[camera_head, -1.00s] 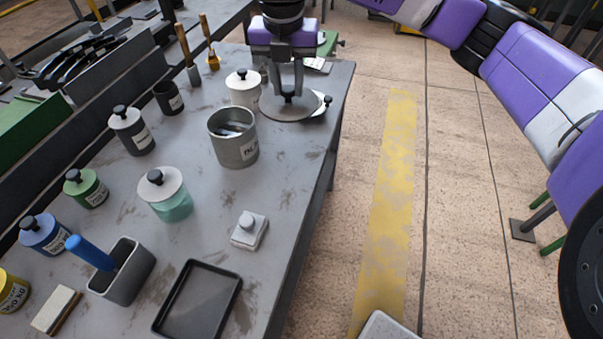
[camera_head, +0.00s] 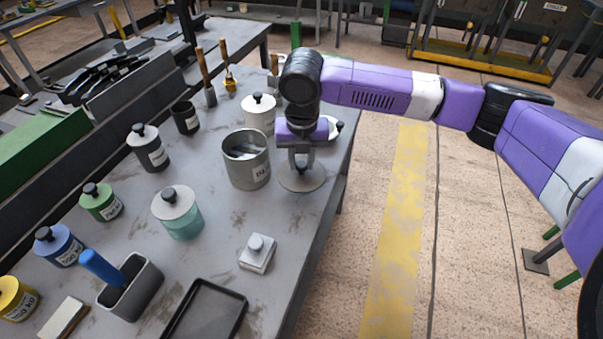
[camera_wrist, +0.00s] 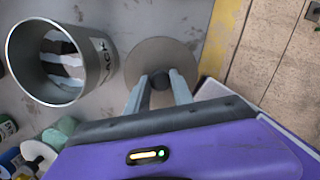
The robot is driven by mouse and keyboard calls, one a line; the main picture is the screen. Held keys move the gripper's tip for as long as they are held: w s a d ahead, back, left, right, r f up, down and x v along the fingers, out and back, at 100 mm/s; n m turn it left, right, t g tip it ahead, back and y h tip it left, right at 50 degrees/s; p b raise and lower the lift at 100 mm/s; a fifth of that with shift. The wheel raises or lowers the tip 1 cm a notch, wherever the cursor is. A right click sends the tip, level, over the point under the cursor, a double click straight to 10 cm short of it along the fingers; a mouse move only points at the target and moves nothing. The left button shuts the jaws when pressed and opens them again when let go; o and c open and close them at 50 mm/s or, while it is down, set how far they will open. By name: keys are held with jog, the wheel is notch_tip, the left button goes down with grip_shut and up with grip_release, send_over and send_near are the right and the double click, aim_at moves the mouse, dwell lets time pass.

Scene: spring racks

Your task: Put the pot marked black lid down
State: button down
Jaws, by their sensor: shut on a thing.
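My gripper (camera_head: 302,164) is shut on the dark knob of a flat grey round lid (camera_head: 301,185). In the wrist view, both fingers close on the knob (camera_wrist: 160,79) and the lid disc (camera_wrist: 172,55) lies flat below them. The open grey metal pot (camera_head: 247,172) stands just left of the lid. The lid is beside the pot, over the table's right part. I cannot tell whether it touches the tabletop.
A white disc with a black knob (camera_head: 333,128) lies behind my gripper. A white lidded pot (camera_head: 258,113) stands behind the open pot. A teal jar (camera_head: 183,222), a small white block (camera_head: 257,253) and a black tray (camera_head: 206,312) are nearer. The table's right edge is close.

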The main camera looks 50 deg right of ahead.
aim_at(302, 171)
jog(key=shift+f, duration=2.6)
jog(key=shift+f, duration=0.1)
jog(key=c, duration=1.1)
grip_release()
